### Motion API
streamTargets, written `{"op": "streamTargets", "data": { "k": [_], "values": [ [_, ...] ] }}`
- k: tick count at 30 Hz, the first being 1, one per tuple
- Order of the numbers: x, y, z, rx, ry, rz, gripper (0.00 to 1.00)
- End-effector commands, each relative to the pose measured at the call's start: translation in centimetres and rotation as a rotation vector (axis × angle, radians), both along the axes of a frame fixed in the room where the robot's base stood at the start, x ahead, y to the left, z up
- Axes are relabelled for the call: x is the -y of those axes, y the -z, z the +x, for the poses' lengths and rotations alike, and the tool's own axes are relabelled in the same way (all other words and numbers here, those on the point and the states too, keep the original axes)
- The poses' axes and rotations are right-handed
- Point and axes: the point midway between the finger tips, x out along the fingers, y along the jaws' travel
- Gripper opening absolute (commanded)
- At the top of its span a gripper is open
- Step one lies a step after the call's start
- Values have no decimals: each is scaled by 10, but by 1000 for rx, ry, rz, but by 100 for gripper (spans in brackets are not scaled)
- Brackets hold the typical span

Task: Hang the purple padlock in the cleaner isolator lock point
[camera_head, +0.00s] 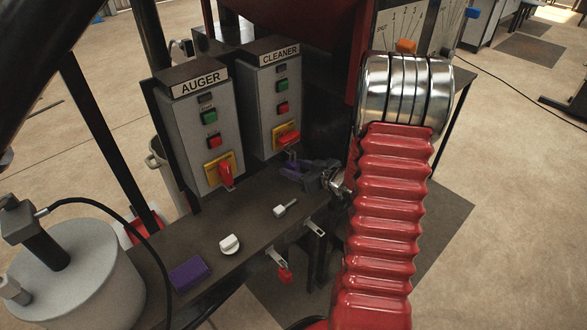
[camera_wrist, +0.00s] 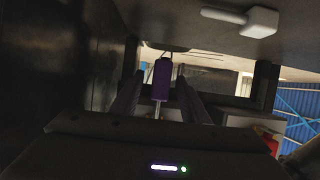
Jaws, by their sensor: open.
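The cleaner isolator (camera_head: 288,137) is a red handle on a yellow plate, low on the grey box labelled CLEANER. My gripper (camera_head: 292,168) is just below it, above the bench, with its fingers apart. The purple padlock (camera_wrist: 161,82) shows between the open fingers (camera_wrist: 158,100) in the wrist view, with gaps visible on both sides. Its thin pale shackle (camera_wrist: 164,58) is at the upper end of its body in that view. In the head view the padlock is small and mostly merged with the fingers. I cannot tell whether the shackle passes through the lock point.
The AUGER box (camera_head: 200,130) stands to the left with its own red handle. On the dark bench (camera_head: 245,210) lie a purple block (camera_head: 188,274), a white knob (camera_head: 229,244) and a white handled piece (camera_head: 285,207). A grey drum (camera_head: 75,275) stands at lower left.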

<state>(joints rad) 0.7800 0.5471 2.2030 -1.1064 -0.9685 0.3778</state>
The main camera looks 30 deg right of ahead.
Motion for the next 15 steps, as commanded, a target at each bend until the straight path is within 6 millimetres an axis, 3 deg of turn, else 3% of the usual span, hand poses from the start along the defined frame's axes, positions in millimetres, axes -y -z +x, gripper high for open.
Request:
{"op": "streamTargets", "data": {
  "k": [15],
  "values": [
    [11,-30,-73,0,4,-1,41]
  ]
}}
